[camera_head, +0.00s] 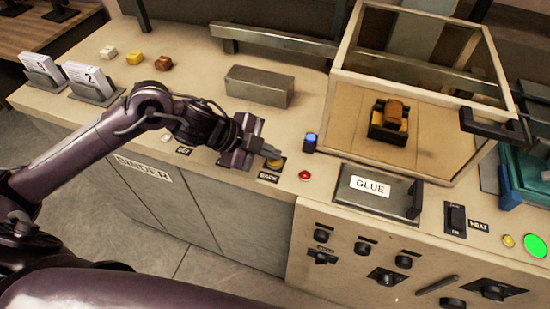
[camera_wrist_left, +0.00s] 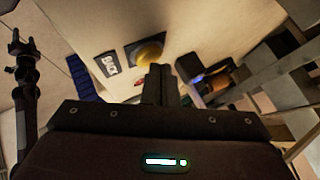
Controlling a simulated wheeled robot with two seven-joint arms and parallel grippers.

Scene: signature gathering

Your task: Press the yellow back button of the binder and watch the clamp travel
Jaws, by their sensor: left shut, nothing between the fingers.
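The yellow back button (camera_head: 275,163) sits on the front edge of the binder's beige top, beside a black label (camera_head: 269,177) reading BACK. It also shows in the left wrist view (camera_wrist_left: 150,53), round and domed on a dark base. My left gripper (camera_head: 272,152) is shut and empty, its fingertips right at the button. In the left wrist view the closed fingers (camera_wrist_left: 158,78) point at the button's near side; I cannot tell whether they touch it. A grey metal block (camera_head: 259,86), possibly the clamp, lies on the top behind my gripper. My right gripper is not in view.
A blue-topped switch (camera_head: 311,141) and a red button (camera_head: 304,175) stand just right of the yellow button. Farther right are a GLUE lid (camera_head: 378,210) and a glass-sided case (camera_head: 440,90). Numbered card stacks (camera_head: 92,80) and small blocks (camera_head: 134,58) are at the left.

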